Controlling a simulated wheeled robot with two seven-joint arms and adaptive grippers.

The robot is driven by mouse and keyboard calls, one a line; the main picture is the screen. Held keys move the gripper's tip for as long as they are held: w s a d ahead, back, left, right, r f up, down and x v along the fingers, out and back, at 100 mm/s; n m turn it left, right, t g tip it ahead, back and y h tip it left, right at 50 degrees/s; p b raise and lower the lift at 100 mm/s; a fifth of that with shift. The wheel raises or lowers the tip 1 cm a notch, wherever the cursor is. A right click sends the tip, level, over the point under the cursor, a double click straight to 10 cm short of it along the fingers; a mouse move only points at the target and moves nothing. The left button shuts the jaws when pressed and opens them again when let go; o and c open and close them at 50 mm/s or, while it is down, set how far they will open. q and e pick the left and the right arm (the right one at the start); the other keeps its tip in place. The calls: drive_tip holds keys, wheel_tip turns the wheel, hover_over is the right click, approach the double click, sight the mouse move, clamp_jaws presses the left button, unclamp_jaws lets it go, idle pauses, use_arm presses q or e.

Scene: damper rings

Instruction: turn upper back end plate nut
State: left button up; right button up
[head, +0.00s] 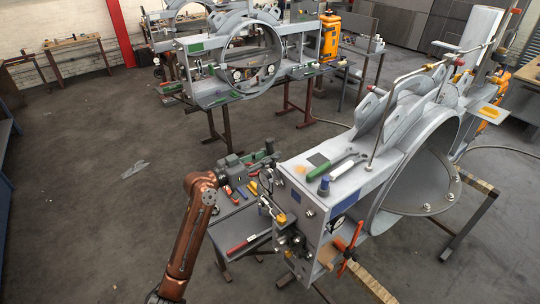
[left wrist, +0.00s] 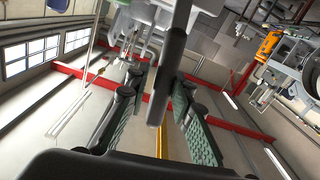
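The grey damper assembly (head: 345,185) stands on the right in the head view, with a big open ring (head: 415,165). Its near end plate (head: 310,212) carries several nuts or bolt heads, including an upper one (head: 280,182). I cannot tell which is the upper back end plate nut. My left gripper (head: 270,155) is beside the upper left edge of this plate, apart from it as far as I can tell. In the left wrist view its green-padded fingers (left wrist: 158,115) stand apart. A dark bar (left wrist: 170,70) crosses between them in the picture; whether it is held is unclear. My right gripper is out of view.
A low table (head: 243,228) with tools stands below my left arm. Open floor (head: 90,215) lies left.

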use_arm(q)
drive_tip(key=s+d+m+b, duration=0.2)
drive_tip(key=s+m+b, duration=0.1)
drive_tip(key=shift+s+d, duration=0.25)
drive_tip(key=shift+s+d+f+m+b, duration=0.35)
drive_tip(key=shift+s+d+m+b, duration=0.25)
drive_tip(key=shift+s+m+b, duration=0.3)
drive_tip(key=shift+s+d+f+m+b, duration=0.35)
drive_tip(key=shift+s+d+m+b, duration=0.3)
drive_tip(key=shift+m, duration=0.35)
